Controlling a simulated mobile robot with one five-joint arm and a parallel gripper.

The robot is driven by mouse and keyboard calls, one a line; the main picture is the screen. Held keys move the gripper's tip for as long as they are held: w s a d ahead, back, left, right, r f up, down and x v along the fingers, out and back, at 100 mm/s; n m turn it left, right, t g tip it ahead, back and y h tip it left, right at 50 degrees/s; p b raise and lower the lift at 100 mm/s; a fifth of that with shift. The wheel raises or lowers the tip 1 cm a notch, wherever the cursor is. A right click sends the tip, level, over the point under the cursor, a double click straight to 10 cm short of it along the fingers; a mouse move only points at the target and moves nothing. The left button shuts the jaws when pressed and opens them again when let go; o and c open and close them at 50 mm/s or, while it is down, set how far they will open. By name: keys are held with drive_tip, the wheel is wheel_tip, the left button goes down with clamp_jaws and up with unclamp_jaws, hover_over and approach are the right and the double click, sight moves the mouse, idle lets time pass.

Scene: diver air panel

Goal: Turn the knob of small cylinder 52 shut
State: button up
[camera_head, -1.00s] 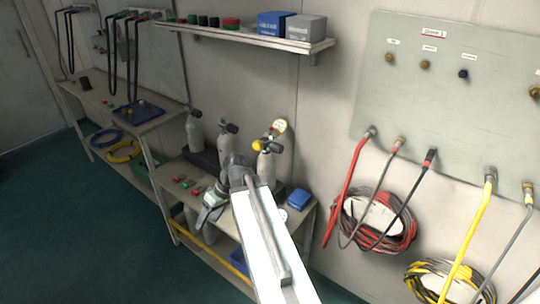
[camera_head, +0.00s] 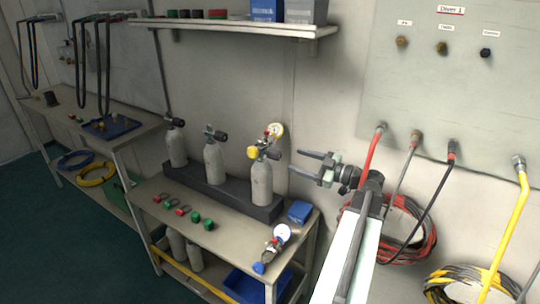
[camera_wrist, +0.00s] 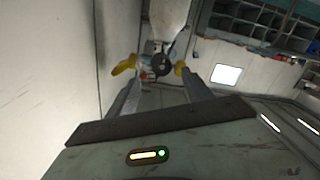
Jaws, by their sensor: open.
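Three small pale cylinders stand upright in a dark rack on the bench: a left one (camera_head: 176,148), a middle one (camera_head: 214,163) and a right one (camera_head: 262,184). Each has a dark knob at its top; I cannot read any number. The right cylinder carries a gauge (camera_head: 276,130) and a yellow part (camera_head: 253,152). Its black knob (camera_head: 274,153) points toward my gripper (camera_head: 297,162). My gripper is open and empty, right of that knob and apart from it. In the wrist view the round black knob (camera_wrist: 161,65) appears between the open fingers (camera_wrist: 160,80).
A regulator with a gauge (camera_head: 282,233) and a blue box (camera_head: 299,211) lie on the bench beside the rack. A shelf (camera_head: 230,27) hangs above. Hoses (camera_head: 371,150) run from the panel (camera_head: 450,90) at right, close to my arm.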

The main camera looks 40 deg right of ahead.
sight(280, 155)
drive_tip(key=x, duration=0.8)
drive_tip(key=shift+w+a, duration=0.2)
drive_tip(key=c, duration=1.2)
clamp_jaws()
